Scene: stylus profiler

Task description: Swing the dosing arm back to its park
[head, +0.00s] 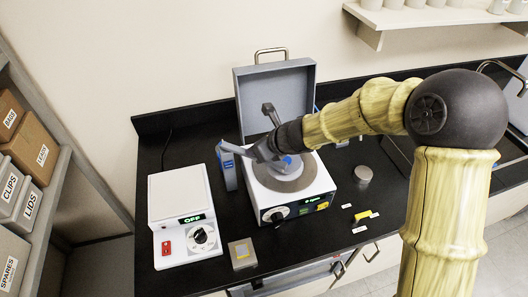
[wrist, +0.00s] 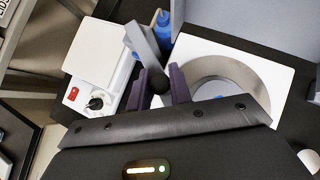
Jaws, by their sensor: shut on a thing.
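The dosing arm is a grey bar (head: 236,150). In the head view it reaches left from my gripper (head: 262,153) towards a blue and grey upright piece (head: 228,172). In the wrist view the bar (wrist: 143,42) runs down between the purple fingers of my gripper (wrist: 160,83), which are shut on it. A dark round end shows between the fingers. The profiler (head: 282,210) is a white box with a round grey stage (head: 290,183) and a blue spot on it. Its grey lid (head: 280,90) stands open. The bar's pivot and park are not clear.
A white box reading OFF (head: 182,220) stands at the left. A metal cylinder (head: 363,174) and small labelled pieces are at the right. A shelf of boxes (head: 25,155) borders the far left.

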